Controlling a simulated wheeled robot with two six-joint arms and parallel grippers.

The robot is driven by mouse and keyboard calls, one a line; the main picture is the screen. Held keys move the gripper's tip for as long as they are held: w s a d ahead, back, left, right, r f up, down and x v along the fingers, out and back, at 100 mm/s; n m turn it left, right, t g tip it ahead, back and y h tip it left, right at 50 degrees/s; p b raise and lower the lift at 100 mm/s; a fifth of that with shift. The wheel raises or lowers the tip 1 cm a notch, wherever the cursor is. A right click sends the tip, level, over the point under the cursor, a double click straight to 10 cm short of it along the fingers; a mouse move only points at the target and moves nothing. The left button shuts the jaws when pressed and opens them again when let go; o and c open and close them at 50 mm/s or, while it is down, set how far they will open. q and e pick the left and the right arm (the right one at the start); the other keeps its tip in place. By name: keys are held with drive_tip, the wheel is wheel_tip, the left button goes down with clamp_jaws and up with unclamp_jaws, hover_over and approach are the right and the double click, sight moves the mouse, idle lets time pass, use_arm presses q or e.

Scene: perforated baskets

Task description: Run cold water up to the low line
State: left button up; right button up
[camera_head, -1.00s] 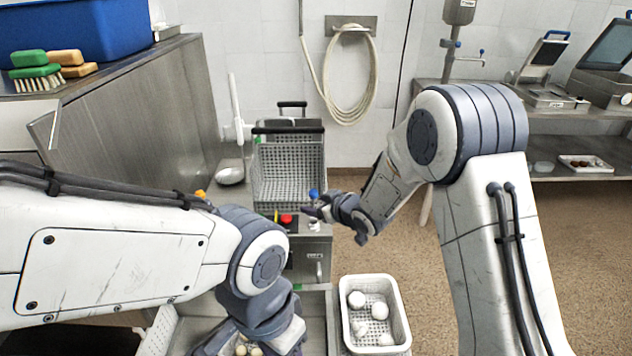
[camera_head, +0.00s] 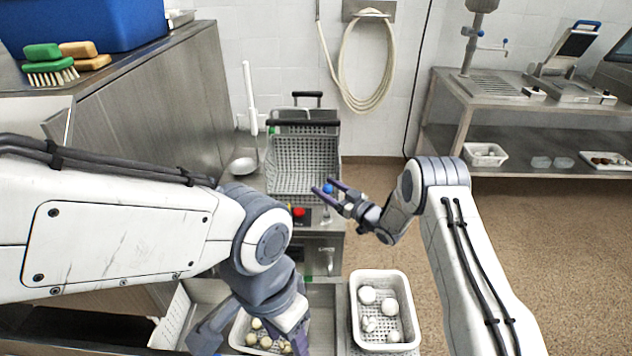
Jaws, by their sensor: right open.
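A small blue knob (camera_head: 328,188) stands on the front panel of a steel unit (camera_head: 318,243). A red knob (camera_head: 299,212) sits to its left. A perforated basket (camera_head: 302,166) with dark handles fills the unit's opening behind the knobs. No water or low line can be made out. My right gripper (camera_head: 324,186) is open, its two fingers pointing left at the blue knob, with the knob showing between the tips. I cannot tell whether they touch it.
A white basket with white round items (camera_head: 410,300) stands front right. Another basket with pale yellow balls (camera_head: 236,341) is under my left gripper. A ladle (camera_head: 242,166) lies left of the unit. A coiled hose (camera_head: 346,75) hangs behind. The floor at right is clear.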

use_arm(q)
drive_tip(key=shift+r, duration=0.25)
use_arm(e)
drive_tip(key=shift+x, duration=1.4)
clamp_jaws()
